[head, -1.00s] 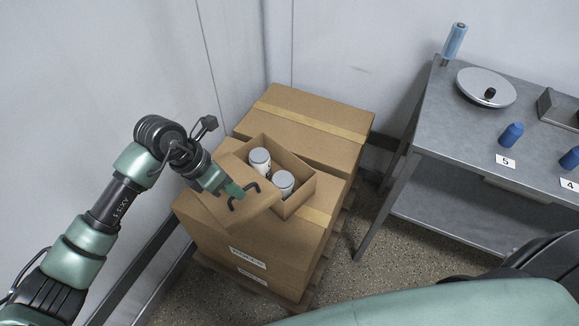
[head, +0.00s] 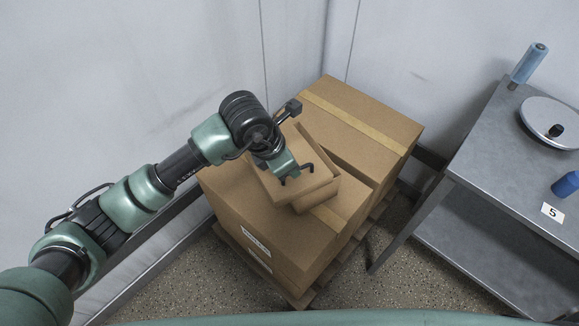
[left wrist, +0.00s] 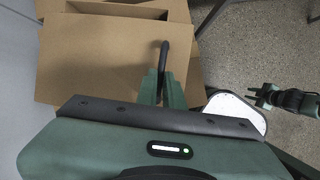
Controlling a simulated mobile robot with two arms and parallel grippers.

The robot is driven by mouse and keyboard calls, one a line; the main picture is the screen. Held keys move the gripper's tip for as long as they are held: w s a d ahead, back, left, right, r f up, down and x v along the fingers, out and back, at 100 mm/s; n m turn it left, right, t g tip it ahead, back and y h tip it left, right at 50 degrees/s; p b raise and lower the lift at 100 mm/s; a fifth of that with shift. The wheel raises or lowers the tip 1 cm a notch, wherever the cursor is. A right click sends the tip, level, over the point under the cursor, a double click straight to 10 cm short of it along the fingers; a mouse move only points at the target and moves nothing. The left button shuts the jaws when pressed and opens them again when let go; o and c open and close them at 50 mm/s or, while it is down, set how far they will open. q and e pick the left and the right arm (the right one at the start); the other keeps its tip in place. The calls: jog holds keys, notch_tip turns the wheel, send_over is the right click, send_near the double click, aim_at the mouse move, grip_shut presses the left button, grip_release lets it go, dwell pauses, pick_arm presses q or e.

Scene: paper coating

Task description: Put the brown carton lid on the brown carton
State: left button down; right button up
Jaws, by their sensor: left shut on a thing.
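The brown carton lid (head: 310,152) is a flat cardboard square with a black handle (head: 300,172). My left gripper (head: 286,175) is shut on this handle. The lid lies over the brown carton (head: 322,197), whose side shows below the lid's front right edge. In the left wrist view the lid (left wrist: 95,62) fills the upper left, with the left fingers (left wrist: 163,78) on the handle. My right gripper (left wrist: 258,95) shows there, open and empty.
The carton stands on large taped boxes (head: 230,205) on a wooden pallet (head: 290,292). Another large box (head: 365,115) stands close behind. Walls are behind and left. A grey metal table (head: 490,165) stands right, with bare floor between.

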aim_at(291, 181)
pick_arm(q)
notch_tip(291, 181, down, 3)
jog(key=b, duration=0.3)
jog(key=shift+f+t, duration=0.15)
jog(key=shift+t, duration=0.25)
jog(key=shift+f+b, duration=0.7)
jog(key=shift+b, duration=0.05)
jog(key=shift+f+b, duration=0.5)
jog(key=shift+f, duration=0.1)
